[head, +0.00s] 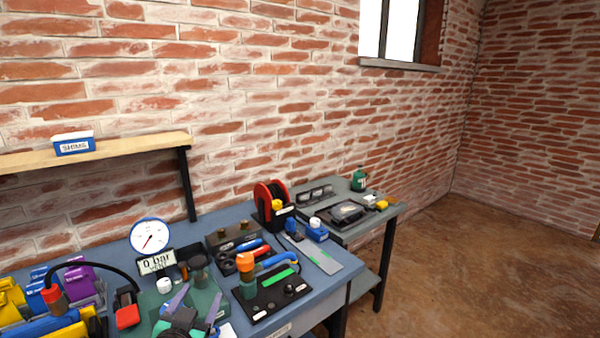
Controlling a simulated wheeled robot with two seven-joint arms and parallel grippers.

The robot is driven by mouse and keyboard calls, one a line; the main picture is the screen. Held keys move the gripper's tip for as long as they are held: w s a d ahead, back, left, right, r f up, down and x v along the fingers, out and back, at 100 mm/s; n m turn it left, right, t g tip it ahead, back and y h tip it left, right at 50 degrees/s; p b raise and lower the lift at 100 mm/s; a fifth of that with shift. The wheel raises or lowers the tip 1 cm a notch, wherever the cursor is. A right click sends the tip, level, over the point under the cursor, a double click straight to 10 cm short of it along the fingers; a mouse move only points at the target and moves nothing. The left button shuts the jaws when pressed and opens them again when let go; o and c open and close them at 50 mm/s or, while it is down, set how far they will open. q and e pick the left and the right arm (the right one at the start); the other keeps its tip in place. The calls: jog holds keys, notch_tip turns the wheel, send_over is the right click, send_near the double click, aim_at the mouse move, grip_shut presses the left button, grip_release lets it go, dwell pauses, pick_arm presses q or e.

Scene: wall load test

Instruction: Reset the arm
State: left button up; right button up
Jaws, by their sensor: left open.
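My left gripper (196,302) shows at the bottom of the head view, left of centre. Its two grey-purple fingers are spread apart and point up the picture, over the front of the blue workbench (335,288). I see nothing between the fingers. A dark green item lies just behind the fingers, and I cannot tell whether they touch it. The rest of the left arm is mostly below the picture edge. My right gripper is not in view.
A round gauge (150,236) stands above a "0 bar VENT" sign (158,263). A black panel with an orange-topped fitting (245,262) lies right of the gripper. A reel (272,203) stands behind. Floor at right is clear.

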pick_arm(q)
jog(key=s+a+f+n+g+h, duration=0.1)
jog(key=s+a+f+g, duration=0.1)
jog(key=s+f+g, duration=1.35)
jog(key=s+f+t, duration=0.1)
jog(key=s+f, duration=0.2)
jog(key=f, duration=0.6)
jog(key=s+f+t, duration=0.1)
jog(key=s+f, duration=0.2)
jog(key=f, duration=0.7)
jog(key=s+f+t, duration=0.1)
jog(key=s+f, duration=0.2)
jog(key=f, duration=0.6)
jog(key=s+a+f+g, duration=0.1)
jog(key=s+a+f, duration=0.2)
jog(key=s+f, duration=1)
jog(key=shift+s+m+g, duration=0.3)
jog(key=shift+s+g, duration=0.05)
jog(key=shift+s, duration=0.8)
jog(key=shift+o, duration=0.3)
